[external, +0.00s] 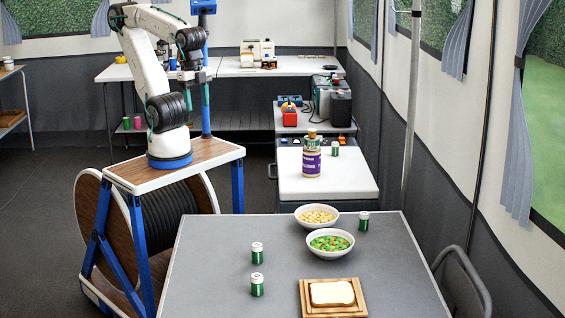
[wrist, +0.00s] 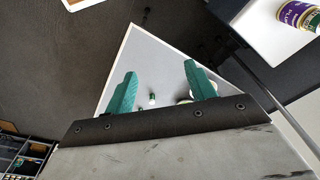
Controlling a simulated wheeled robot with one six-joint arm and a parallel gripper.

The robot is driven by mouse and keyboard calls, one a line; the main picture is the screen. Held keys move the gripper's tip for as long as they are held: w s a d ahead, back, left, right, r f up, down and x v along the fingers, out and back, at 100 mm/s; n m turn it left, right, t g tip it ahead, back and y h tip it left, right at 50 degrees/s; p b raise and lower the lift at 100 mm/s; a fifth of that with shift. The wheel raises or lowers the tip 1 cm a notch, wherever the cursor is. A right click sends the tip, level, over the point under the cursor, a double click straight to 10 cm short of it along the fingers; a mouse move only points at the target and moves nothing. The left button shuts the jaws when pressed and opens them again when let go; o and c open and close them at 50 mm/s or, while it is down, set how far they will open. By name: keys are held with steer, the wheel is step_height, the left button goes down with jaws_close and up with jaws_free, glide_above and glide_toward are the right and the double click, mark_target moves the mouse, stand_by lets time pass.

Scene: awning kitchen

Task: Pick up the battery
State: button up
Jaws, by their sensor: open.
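Several batteries, green cylinders with white tops, stand upright. In the external view, one battery (external: 257,253) stands on the left of the grey table (external: 205,285), with another battery (external: 257,285) in front of it. A third battery (external: 363,221) stands by the bowls. Another battery (external: 335,148) stands on the white counter. My gripper (external: 197,97) is raised above the cart, far from the table. In the wrist view, my gripper (wrist: 160,70) is open and empty. A battery (wrist: 152,98) shows far off between its teal fingers; the lower table area is hidden.
A bowl of yellowish pieces (external: 317,216), a bowl of green and red pieces (external: 331,240) and a bread slice (external: 332,293) on a wooden board (external: 310,312) occupy the table's right. A purple-labelled bottle (external: 311,158) stands on the counter. A chair (external: 462,275) is at right.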

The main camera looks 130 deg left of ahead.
steer(key=g, duration=0.1)
glide_above(257, 245)
steer(key=shift+n, duration=0.3)
step_height(257, 245, down, 26)
steer(key=shift+r, duration=0.2)
steer(key=shift+f, duration=0.85)
step_height(257, 245, down, 6)
steer(key=shift+s+a+r, duration=0.1)
steer(key=c, duration=1.1)
